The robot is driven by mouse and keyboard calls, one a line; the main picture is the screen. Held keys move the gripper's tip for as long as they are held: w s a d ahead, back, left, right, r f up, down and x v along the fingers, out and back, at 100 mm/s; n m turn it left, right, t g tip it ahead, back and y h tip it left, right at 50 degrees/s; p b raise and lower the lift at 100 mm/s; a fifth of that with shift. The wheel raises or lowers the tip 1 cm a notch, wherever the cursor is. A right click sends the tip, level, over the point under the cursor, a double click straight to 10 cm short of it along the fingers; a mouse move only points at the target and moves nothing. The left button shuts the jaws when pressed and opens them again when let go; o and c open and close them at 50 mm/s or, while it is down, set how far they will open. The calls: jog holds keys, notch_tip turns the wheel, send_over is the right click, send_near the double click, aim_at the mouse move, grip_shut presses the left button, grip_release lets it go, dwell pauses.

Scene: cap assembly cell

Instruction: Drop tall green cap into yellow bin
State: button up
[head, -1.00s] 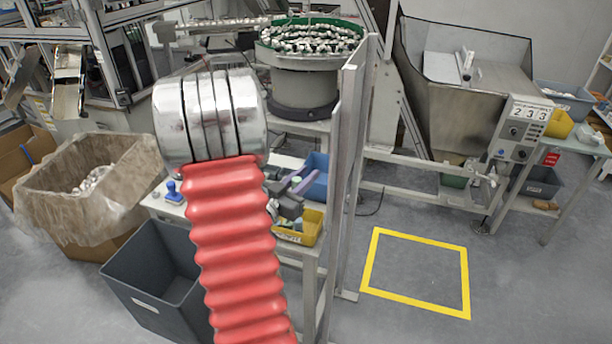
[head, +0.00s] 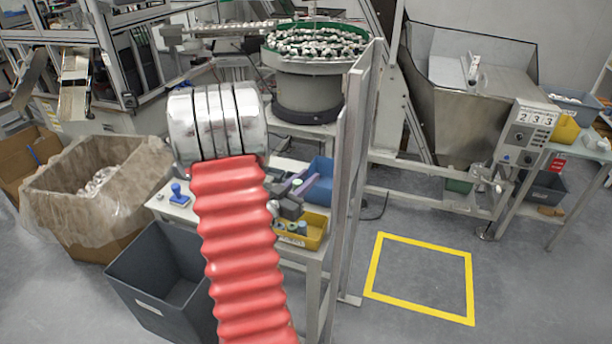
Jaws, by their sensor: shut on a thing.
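My gripper (head: 300,186) shows beyond my red arm sleeve, over the small table. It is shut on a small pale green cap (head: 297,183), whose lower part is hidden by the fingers. The yellow bin (head: 316,241) stands on the table's front right, just below and to the right of the gripper in the picture. Several small caps, some greenish, lie in the bin. The held cap is apart from the bin.
A blue bin (head: 321,180) stands behind the yellow bin. A blue-handled stamp (head: 179,195) is on the table's left. A grey upright post (head: 352,170) rises close at the right. A dark grey crate (head: 150,275) is on the floor at left.

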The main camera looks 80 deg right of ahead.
notch_tip(320, 180, down, 4)
jog(key=shift+f, duration=0.1)
dwell(0.4)
jog(key=o, duration=0.8)
jog(key=v, duration=1.3)
jog(key=shift+w+a, duration=0.15)
jog(key=shift+a, duration=0.25)
jog(key=shift+w, duration=0.1)
dwell(0.4)
